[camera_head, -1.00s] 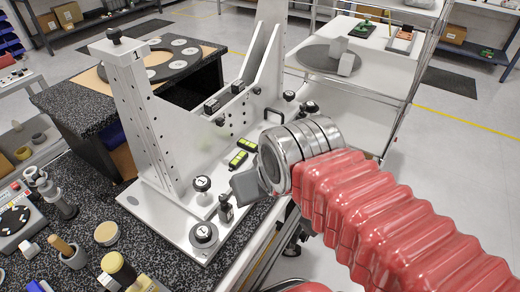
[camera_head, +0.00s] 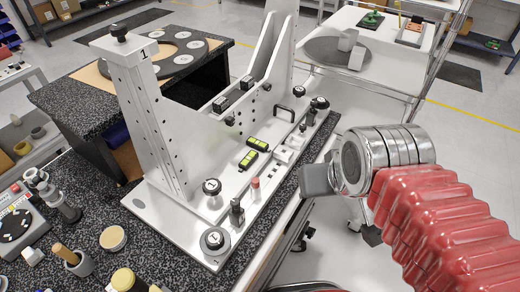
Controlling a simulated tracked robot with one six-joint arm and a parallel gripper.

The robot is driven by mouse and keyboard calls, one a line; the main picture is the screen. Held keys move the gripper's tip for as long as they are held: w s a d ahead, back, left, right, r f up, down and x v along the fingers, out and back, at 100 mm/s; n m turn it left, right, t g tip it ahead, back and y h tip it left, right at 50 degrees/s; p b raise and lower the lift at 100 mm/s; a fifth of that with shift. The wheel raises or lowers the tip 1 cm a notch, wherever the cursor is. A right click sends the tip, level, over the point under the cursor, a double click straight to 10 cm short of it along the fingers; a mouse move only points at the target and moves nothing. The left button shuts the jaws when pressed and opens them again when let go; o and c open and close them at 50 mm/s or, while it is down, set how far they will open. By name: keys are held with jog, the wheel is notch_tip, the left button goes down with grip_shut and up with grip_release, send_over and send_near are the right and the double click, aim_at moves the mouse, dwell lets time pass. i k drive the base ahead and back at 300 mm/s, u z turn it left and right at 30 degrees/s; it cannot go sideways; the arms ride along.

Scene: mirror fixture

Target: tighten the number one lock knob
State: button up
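The mirror fixture has a light metal base plate (camera_head: 160,215) with an upright column (camera_head: 150,120) on the bench. A black knob with a pale, marked top (camera_head: 212,187) stands by the column foot. A similar knob (camera_head: 214,240) sits at the plate's near corner. Another black knob (camera_head: 320,103) is at the far right end. My gripper (camera_head: 314,180) is a grey block on a steel wrist, right of the plate's edge and apart from the knobs. Its fingers cannot be made out.
A black knob (camera_head: 119,32) tops the column. A small black post (camera_head: 236,213), a red-capped pin (camera_head: 255,188) and yellow-green level vials (camera_head: 253,152) stand on the plate. A wooden-handled tool (camera_head: 66,254) and a yellow-topped item (camera_head: 126,280) are near left. Floor is open at right.

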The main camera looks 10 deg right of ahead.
aim_at(216, 242)
jog(key=z, duration=0.05)
jog(key=k, duration=1.2)
jog(key=u, duration=0.25)
jog(key=i, duration=1)
jog(key=u, duration=0.05)
